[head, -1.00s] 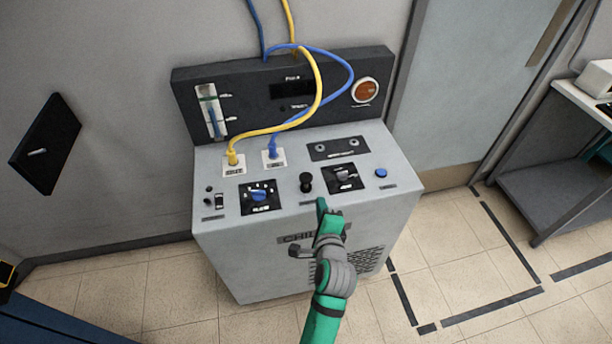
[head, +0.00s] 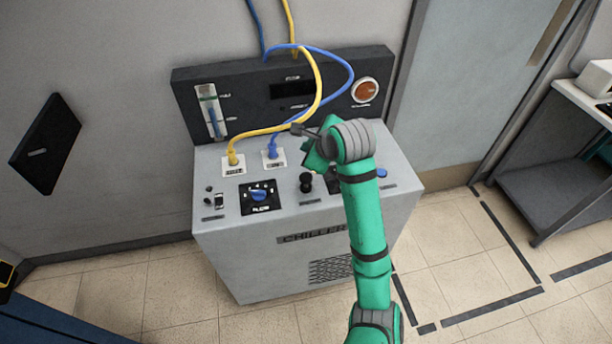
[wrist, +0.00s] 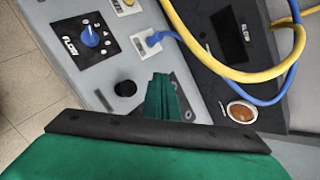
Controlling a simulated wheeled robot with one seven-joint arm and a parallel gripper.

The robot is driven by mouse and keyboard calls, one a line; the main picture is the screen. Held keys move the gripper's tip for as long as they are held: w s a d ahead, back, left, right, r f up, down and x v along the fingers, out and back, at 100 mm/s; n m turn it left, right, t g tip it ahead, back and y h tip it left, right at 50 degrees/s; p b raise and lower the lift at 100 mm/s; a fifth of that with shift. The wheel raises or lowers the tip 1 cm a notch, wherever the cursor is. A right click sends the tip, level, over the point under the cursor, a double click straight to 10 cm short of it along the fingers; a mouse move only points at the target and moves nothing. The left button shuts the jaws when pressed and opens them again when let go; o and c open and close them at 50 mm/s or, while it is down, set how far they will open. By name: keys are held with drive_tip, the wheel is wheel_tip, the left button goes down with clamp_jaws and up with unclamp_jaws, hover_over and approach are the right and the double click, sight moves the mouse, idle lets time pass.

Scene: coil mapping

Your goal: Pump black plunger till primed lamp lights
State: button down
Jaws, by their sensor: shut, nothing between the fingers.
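The black plunger (head: 306,182) stands upright on the chiller's top (head: 222,159), near the front edge. It also shows in the wrist view as a dark round knob (wrist: 125,88). My gripper (head: 309,163) is shut and empty, just behind and above the plunger in the head view. In the wrist view its green fingertips (wrist: 160,80) lie right of the plunger, apart from it in the picture. A round orange-brown lamp (head: 365,90) on the back panel looks dull; its label is too small to read. It also shows in the wrist view (wrist: 242,112).
A blue flow knob (head: 259,196) sits left of the plunger. Yellow (head: 270,130) and blue (head: 273,148) hoses plug into the top behind it and loop up close to my gripper. A blue button (head: 381,173) is at the right, and my arm covers the switch beside it.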

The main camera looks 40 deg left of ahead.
sight(307, 177)
idle(0.4)
drive_tip(key=shift+f, duration=4.3)
drive_tip(key=shift+f, duration=0.25)
drive_tip(key=shift+f, duration=0.15)
drive_tip(key=shift+f, duration=1.55)
idle(0.4)
idle(0.4)
drive_tip(key=shift+r, duration=1.95)
